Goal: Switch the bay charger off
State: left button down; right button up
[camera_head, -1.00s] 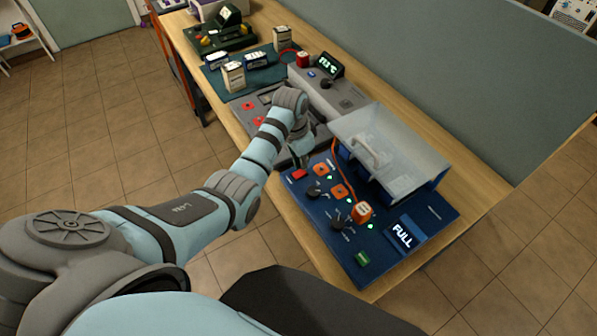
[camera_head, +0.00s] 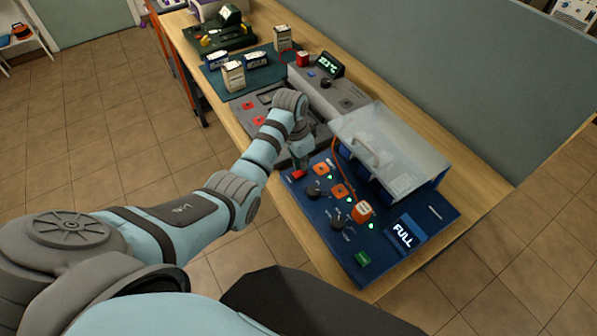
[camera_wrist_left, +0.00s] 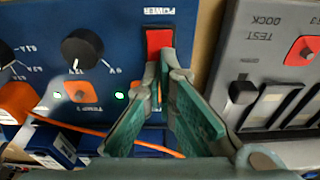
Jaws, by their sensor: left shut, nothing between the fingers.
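The bay charger is a blue panel (camera_head: 384,257) on the bench, with a lit FULL display (camera_head: 403,235), dark knobs, orange plugs and green lights. Its red POWER switch (camera_head: 298,174) sits at the panel's far left corner. The switch also shows in the left wrist view (camera_wrist_left: 159,42), below the upside-down word POWER. My left gripper (camera_head: 301,165) is shut and empty, pointing down at the switch. In the left wrist view its fingertips (camera_wrist_left: 162,68) overlap the near edge of the switch; I cannot tell whether they touch. My right gripper is not in view.
A clear-lidded blue battery bay (camera_head: 385,150) stands on the charger's right side, with an orange cable (camera_head: 336,165) beside it. A grey test dock (camera_wrist_left: 262,75) adjoins the charger. Several batteries stand on a teal mat (camera_head: 240,92) farther back.

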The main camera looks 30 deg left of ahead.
pick_arm(q)
jog(key=shift+f+b, duration=0.35)
jog(key=shift+f, duration=0.3)
jog(key=shift+s, duration=0.1)
notch_tip(320, 180, up, 3)
jog(key=p, duration=0.3)
jog(key=shift+f, duration=0.2)
jog(key=shift+w+r, duration=0.2)
jog(key=shift+r, duration=0.1)
jog(key=shift+s+r, duration=0.1)
jog(key=shift+r, duration=1.85)
